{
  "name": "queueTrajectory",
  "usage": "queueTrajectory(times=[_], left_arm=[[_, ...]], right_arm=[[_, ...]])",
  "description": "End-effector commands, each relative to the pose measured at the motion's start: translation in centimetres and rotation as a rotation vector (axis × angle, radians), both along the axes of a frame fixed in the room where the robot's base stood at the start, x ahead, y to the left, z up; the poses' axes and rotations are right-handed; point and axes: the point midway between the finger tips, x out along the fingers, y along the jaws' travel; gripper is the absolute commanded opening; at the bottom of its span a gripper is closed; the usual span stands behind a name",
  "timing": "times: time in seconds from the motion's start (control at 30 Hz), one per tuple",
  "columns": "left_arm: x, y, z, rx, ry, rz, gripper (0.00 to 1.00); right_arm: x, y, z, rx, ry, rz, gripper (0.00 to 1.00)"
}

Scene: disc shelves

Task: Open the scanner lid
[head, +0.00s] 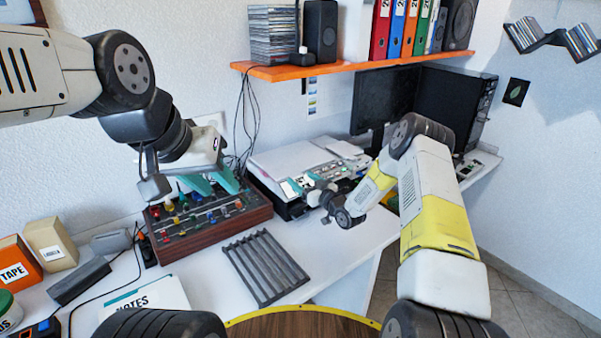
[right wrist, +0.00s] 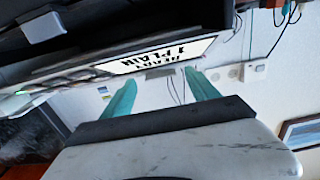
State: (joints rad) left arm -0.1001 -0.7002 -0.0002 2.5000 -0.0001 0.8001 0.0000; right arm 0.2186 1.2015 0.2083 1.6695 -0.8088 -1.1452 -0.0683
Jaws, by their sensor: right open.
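The scanner (head: 291,210) stands on the white desk below the orange shelf, its pale lid (head: 285,160) lying flat and looking shut. My right gripper (head: 303,184) is at the scanner's front edge. In the right wrist view the two teal fingers of this gripper (right wrist: 160,95) are spread with nothing between them. The scanner's dark front and its upside-down display (right wrist: 165,52) fill the top of that view, just beyond the fingertips. Touching or apart I cannot tell. My left gripper (head: 211,184) hangs over the wooden control box with its teal fingers apart, empty.
The wooden control box (head: 210,237) with coloured knobs stands left of the scanner. A dark ribbed rack (head: 265,266) lies in front. A monitor (head: 384,101) and computer tower (head: 455,108) stand right. The orange shelf (head: 345,66) hangs above. Boxes crowd the left; the desk's front right is clear.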

Motion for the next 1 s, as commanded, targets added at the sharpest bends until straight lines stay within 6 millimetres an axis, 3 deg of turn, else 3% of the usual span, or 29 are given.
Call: queueTrajectory(times=[0.13,0.43,0.8,1.0], left_arm=[[0.0,0.0,0.0,0.0,0.0,0.0,0.36],[0.01,0.0,-0.01,0.0,0.0,0.0,0.36],[0.01,0.0,-0.01,0.0,0.0,0.0,0.36],[0.01,0.0,-0.01,0.0,0.0,0.0,0.36]], right_arm=[[1.09,0.81,0.04,0.001,0.0,0.0,0.69],[1.34,0.95,0.02,0.0,0.001,-0.001,0.69],[1.32,0.94,0.03,0.0,0.0,-0.001,0.0],[1.32,0.94,0.07,-0.001,0.001,0.0,0.0]])
